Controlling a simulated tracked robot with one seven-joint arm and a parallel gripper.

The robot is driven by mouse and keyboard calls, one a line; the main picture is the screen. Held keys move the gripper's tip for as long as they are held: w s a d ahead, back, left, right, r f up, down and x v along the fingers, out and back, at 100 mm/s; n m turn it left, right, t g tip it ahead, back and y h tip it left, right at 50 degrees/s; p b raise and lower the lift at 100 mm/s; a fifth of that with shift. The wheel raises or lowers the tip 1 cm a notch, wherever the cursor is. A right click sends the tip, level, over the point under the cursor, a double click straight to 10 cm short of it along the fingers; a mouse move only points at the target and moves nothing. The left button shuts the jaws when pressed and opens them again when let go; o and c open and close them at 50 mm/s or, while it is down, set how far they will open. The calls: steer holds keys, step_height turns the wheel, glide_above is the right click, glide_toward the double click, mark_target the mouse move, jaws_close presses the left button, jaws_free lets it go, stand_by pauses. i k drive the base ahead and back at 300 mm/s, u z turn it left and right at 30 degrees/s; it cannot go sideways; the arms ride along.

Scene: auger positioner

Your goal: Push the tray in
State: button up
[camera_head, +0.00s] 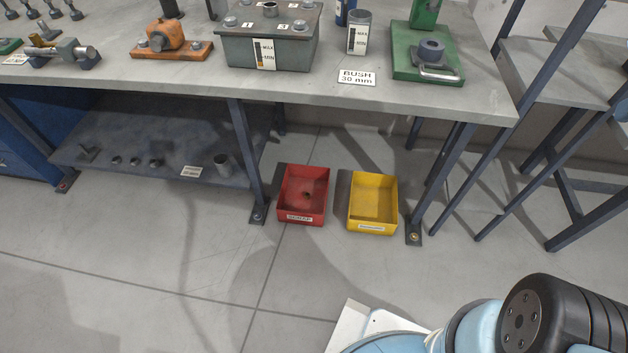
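No part is plainly marked as the tray. On the bench's right end, a green flat base (404,63) carries a dark round bushing (431,50), with a metal bar handle (440,74) at its front. A green upright (425,14) rises behind it, cut off by the top edge. Whether the base slides out of anything cannot be told. On the floor under the bench stand an open red bin (290,184) with a small dark item inside, and an open yellow bin (384,205) that looks empty. My arm shows at the lower right; my gripper is out of view.
The grey bench (300,88) also holds a grey-green box (300,55), an orange fixture (166,38) and a grey cup (359,36). A low shelf (130,135) with small parts is below. A metal rack (560,70) stands right. The front floor (190,270) is clear.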

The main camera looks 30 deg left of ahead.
mark_target(423, 56)
steer(key=z, duration=0.1)
steer(key=k, duration=0.5)
steer(key=z, duration=0.85)
steer(key=i, duration=1.2)
steer(key=u, duration=1.1)
